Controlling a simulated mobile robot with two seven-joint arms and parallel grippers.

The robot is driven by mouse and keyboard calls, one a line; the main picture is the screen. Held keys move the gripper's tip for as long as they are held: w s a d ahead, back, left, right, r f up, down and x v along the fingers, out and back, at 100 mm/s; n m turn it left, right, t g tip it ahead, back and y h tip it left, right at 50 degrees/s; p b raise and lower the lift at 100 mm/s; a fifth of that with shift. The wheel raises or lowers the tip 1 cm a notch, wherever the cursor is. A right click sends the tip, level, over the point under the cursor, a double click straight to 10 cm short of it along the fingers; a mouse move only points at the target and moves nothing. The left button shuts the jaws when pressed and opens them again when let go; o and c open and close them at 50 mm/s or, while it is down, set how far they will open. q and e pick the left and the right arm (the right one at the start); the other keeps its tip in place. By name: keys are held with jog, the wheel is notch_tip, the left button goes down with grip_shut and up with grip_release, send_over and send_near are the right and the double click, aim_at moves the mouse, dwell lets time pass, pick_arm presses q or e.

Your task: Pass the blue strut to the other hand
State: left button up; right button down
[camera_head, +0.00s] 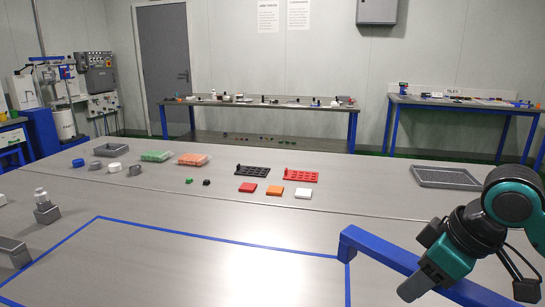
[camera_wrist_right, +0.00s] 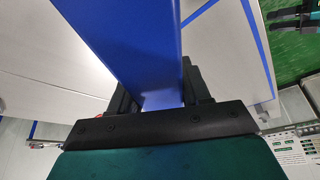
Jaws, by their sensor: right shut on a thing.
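The blue strut (camera_head: 378,250) is a long blue bar at the lower right of the head view, slanting from near the tape corner down to the bottom edge. My right gripper (camera_head: 428,280) is shut on it, and the hand hides part of its middle. In the right wrist view the strut (camera_wrist_right: 135,45) runs up out of the dark jaws of my right gripper (camera_wrist_right: 160,105). I cannot tell whether the strut touches the table.
Blue tape (camera_head: 215,240) outlines a bare area on the grey table. Grey blocks (camera_head: 48,214) stand at its left. Red, orange and white tiles, a black rack (camera_head: 266,170) and a red rack (camera_head: 301,175) lie farther back. A grey tray (camera_head: 445,177) is at the right.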

jog(key=s+a+f+m+t+h+p, duration=0.1)
jog(key=a+f+m+h, duration=0.2)
jog(key=m, duration=0.5)
jog(key=shift+a+f+p, duration=0.35)
jog(key=shift+a+f, duration=0.2)
jog(key=shift+a, duration=0.15)
